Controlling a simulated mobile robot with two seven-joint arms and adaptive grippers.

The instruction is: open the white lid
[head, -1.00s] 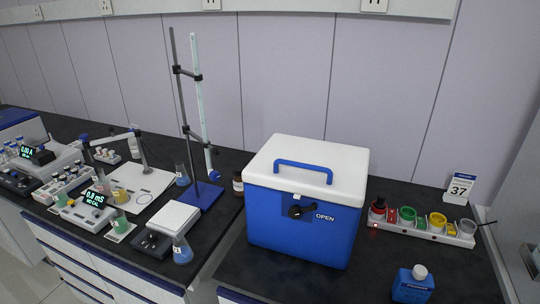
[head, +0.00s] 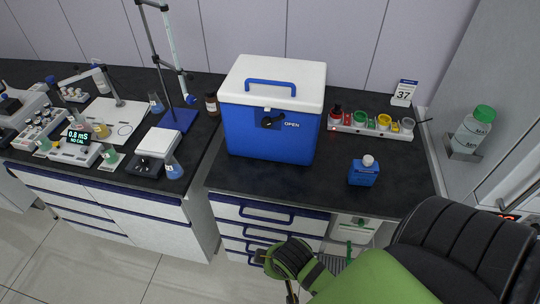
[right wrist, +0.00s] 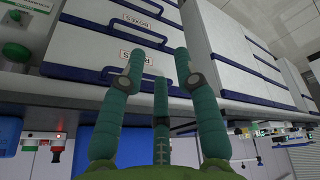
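The white lid (head: 273,80) sits closed on a blue cooler box (head: 268,138) on the dark counter in the head view. A blue handle (head: 271,87) arches over the lid. A black latch (head: 271,121) beside the word OPEN is on the box's front. My right gripper (head: 276,270) is low in front of the drawers, below the counter and well apart from the box. In the right wrist view its teal fingers (right wrist: 160,72) are spread with nothing between them. My left gripper is not in view.
A brown bottle (head: 212,104) and a stand with a blue base (head: 178,119) are on the left. Drawers with blue handles (head: 268,212) are below.

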